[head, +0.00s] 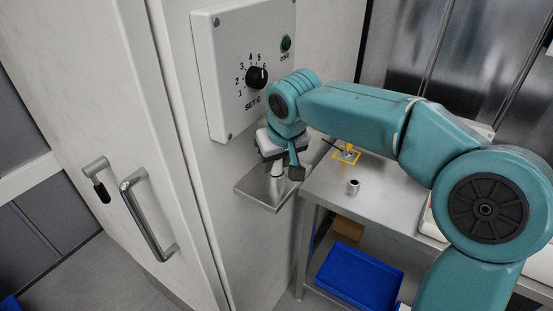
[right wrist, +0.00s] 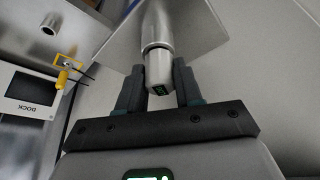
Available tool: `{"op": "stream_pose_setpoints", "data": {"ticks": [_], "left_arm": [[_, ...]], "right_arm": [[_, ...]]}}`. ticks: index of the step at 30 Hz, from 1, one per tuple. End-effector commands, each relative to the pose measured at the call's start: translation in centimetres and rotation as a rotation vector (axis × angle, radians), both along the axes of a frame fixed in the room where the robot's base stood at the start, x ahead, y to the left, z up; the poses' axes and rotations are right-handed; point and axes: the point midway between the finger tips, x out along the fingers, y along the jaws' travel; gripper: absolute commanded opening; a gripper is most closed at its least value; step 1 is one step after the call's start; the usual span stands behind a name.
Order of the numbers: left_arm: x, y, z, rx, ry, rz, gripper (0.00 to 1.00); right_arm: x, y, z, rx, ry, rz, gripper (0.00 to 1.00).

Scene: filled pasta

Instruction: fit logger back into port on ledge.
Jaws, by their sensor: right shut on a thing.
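My right gripper (head: 282,162) is just above the metal ledge (head: 257,194) on the cabinet wall. The logger's far end lines up with a silver cylinder (right wrist: 157,25) at the ledge (right wrist: 197,25). That silver stem (head: 277,170) also shows under the gripper in the head view. I cannot tell whether the logger is seated, and the port opening is hidden. My left gripper is out of view.
A control panel (head: 228,70) with a knob is on the wall above the ledge. On the steel table (head: 390,196) right of it are a small metal cup (head: 353,186) and a yellow-handled probe (head: 348,149). Cabinet door handles (head: 147,215) stick out at left.

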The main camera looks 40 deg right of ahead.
Motion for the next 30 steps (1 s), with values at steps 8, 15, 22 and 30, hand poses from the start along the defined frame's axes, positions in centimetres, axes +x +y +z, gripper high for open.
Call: {"op": "stream_pose_setpoints", "data": {"ticks": [8,15,22,30], "left_arm": [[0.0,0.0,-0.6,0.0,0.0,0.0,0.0],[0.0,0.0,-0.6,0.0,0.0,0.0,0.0],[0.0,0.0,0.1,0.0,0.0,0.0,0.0],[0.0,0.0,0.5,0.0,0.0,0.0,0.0]], "right_arm": [[-0.1,0.0,-0.9,0.0,0.007,0.0,0.0],[-0.1,0.0,-0.9,0.0,0.007,0.0,0.6],[0.0,0.0,0.0,0.0,0.003,0.0,0.6],[-1.7,0.5,5.0,0.001,-0.004,0.002,0.6]]}}
